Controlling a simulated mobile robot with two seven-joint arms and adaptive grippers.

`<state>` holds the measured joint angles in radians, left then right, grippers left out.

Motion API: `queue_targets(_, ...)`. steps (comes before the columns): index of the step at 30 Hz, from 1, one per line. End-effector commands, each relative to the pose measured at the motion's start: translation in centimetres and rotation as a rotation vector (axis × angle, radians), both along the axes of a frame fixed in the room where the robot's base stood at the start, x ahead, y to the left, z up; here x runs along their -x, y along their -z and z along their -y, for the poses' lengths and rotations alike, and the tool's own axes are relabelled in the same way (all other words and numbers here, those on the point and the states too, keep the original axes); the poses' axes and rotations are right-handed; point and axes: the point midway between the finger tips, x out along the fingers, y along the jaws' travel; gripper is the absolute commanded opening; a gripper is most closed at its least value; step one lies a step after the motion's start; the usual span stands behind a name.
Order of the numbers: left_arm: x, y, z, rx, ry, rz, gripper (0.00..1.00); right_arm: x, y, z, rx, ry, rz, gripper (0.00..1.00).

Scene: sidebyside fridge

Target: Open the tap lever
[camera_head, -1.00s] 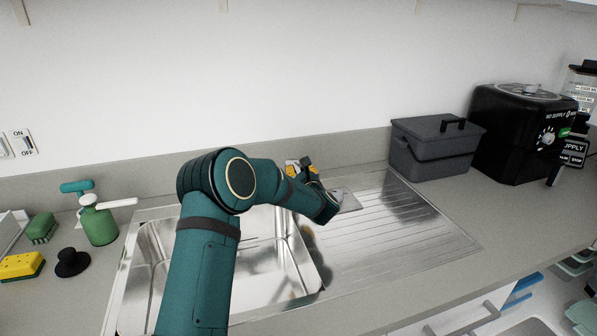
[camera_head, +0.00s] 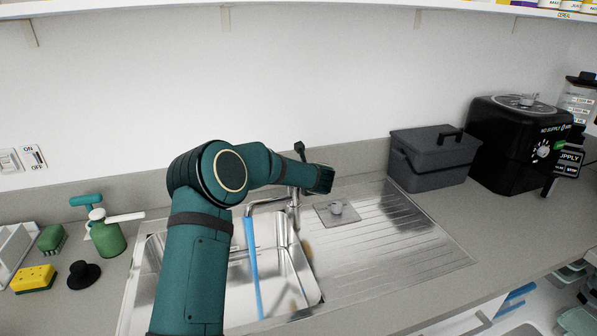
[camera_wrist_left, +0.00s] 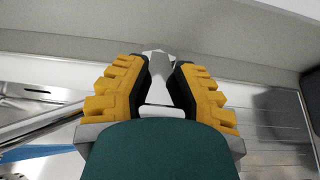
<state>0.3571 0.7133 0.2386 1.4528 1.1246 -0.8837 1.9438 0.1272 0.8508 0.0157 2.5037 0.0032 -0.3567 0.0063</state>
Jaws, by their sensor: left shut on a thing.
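The tap (camera_head: 293,212) stands at the back edge of the sink, its spout reaching left over the basin. A blue stream of water (camera_head: 252,270) falls from the spout into the sink; part of it shows at the lower left of the left wrist view (camera_wrist_left: 38,152). My left gripper (camera_wrist_left: 160,62) is shut on the grey metal tap lever (camera_wrist_left: 159,82), which lies between its yellow-and-black fingers. In the head view my left arm and wrist hide the lever and most of the gripper. My right gripper is in neither view.
A green spray bottle (camera_head: 106,235), yellow sponge (camera_head: 34,279) and black stopper (camera_head: 83,274) stand at left.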

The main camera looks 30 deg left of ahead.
Motion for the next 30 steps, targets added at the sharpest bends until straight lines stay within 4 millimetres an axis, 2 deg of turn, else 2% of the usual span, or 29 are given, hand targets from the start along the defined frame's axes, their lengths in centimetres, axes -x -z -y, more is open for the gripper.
queue_targets(7, 0.0, -0.2, -0.2, -0.005, -0.002, 0.005, 0.00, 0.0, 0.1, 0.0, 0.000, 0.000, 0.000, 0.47)
queue_targets(8, 0.0, -0.2, -0.2, -0.005, -0.003, 0.005, 0.38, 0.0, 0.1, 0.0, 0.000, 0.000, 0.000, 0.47)
queue_targets(9, 0.0, -0.2, -0.2, -0.005, -0.002, 0.005, 0.52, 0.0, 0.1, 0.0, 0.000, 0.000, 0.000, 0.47)
queue_targets(10, 0.0, -0.2, -0.2, -0.005, -0.002, 0.005, 0.61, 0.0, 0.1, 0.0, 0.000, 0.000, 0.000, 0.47)
queue_targets(22, 0.3, -0.3, 0.3, -0.003, 0.001, 0.003, 0.61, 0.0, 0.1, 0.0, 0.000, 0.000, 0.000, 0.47)
queue_targets(30, 2.9, -2.4, 3.5, -0.004, 0.003, 0.005, 0.61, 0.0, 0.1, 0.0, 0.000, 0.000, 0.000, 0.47)
